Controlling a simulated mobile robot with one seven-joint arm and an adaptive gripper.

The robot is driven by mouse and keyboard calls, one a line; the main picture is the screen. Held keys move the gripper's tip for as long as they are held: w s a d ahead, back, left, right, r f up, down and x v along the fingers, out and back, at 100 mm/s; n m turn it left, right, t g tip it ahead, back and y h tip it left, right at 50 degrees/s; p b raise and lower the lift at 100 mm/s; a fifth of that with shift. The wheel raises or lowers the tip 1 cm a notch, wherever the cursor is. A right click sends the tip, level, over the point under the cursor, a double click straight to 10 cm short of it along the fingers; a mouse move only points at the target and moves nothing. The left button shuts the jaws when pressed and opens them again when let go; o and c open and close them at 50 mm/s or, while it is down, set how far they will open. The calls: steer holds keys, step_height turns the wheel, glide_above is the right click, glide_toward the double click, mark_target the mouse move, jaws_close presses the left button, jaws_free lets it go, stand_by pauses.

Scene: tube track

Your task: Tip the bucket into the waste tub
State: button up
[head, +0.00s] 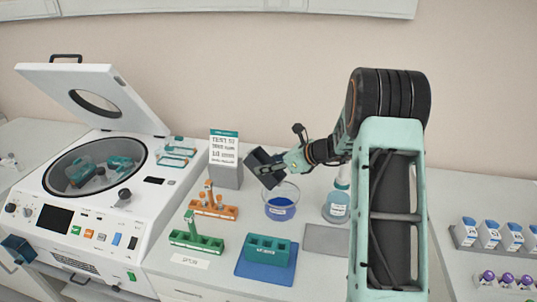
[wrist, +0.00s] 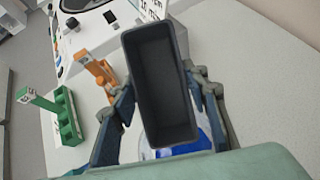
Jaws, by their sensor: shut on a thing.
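My gripper (head: 284,165) is shut on a dark grey rectangular bucket (head: 262,168), which is tilted in the head view. In the wrist view my gripper's fingers (wrist: 165,105) sit on either side of the bucket (wrist: 160,80), and its open top faces the camera. Its inside looks bare. A clear round tub (head: 281,194) with blue in its lower part stands on the bench just below the bucket in the head view. The tub is partly hidden behind the bucket in the wrist view (wrist: 205,140); I cannot tell whether they touch.
An open centrifuge (head: 85,225) stands at the left. An orange rack (head: 213,209), a green rack (head: 197,240) and a teal rack (head: 267,249) on a blue mat stand near the tub.

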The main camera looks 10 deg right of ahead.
steer(key=shift+w+a+r+g+h+p, duration=0.2)
steer(key=shift+g+h+p, duration=0.1)
steer(key=shift+g+h, duration=0.3)
steer(key=shift+f, duration=0.25)
steer(key=g+h, duration=0.3)
steer(key=shift+w+a+f, duration=0.2)
steer(key=shift+f, duration=0.1)
steer(key=shift+g+h, duration=0.3)
steer(key=shift+s+f, duration=0.1)
steer(key=shift+s, duration=0.05)
